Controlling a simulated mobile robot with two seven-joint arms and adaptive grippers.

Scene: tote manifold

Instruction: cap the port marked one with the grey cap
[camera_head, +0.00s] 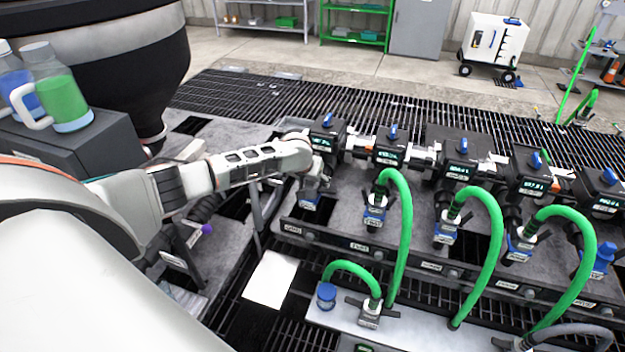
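My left arm reaches in from the left, and its gripper (313,183) is at the leftmost port (309,201) of the manifold, just under the first black valve box (327,137). The fingers are small and partly hidden against the port, so I cannot tell whether they are open or shut, or touching it. This port has a blue lower part and no green hose. A small label (293,229) sits on the rail below it; its text is too small to read surely. I cannot pick out the grey cap. My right gripper is not in view.
Several ports to the right carry looping green hoses (404,230). A lower pale plate (340,318) holds a blue cylinder (326,295) and a hose fitting (370,313). A white sheet (271,279) lies left of it. Bottles (62,98) stand at far left.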

